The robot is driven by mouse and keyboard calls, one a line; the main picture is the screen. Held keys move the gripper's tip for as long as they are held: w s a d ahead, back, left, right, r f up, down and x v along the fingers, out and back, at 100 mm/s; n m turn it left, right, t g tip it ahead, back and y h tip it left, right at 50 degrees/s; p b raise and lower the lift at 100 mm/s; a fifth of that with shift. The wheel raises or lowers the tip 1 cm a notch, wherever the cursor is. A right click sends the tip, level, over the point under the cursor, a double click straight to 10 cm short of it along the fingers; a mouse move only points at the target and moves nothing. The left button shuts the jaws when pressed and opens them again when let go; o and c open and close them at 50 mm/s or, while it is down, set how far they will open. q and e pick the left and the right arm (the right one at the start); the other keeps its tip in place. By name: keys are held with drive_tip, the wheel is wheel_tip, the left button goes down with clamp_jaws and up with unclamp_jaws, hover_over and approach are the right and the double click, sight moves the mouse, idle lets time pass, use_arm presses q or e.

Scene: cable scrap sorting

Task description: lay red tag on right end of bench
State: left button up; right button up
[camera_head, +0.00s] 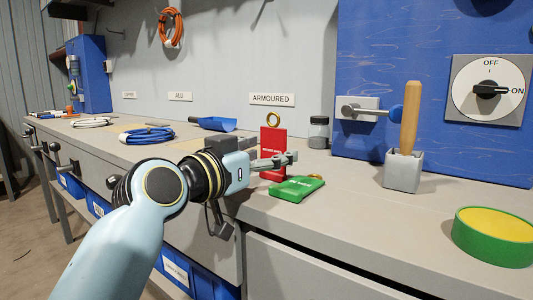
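The red tag (271,138) is upright, with a brass ring at its top, near the front edge of the grey bench (350,213). My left gripper (286,158) reaches in from the left, with its near finger across the front of the red tag. It appears shut on the tag; the far finger is hidden behind it. I cannot tell if the tag's lower edge touches the bench. A green tag (297,187) lies flat just in front of it. My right gripper is out of view.
A wooden-handled tool (410,120) stands in a grey block (403,171) right of the tags. A green round tin with a yellow top (494,236) sits at the right end. A small jar (318,133) and blue scoop (213,124) are behind. Bare bench lies between block and tin.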

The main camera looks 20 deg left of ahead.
use_arm(q)
drive_tip(key=shift+r, duration=0.15)
drive_tip(key=shift+s+a, duration=0.15)
drive_tip(key=shift+s, duration=0.15)
drive_tip(key=p+v, duration=0.2)
drive_tip(key=v, duration=0.9)
drive_tip(key=shift+s, duration=0.2)
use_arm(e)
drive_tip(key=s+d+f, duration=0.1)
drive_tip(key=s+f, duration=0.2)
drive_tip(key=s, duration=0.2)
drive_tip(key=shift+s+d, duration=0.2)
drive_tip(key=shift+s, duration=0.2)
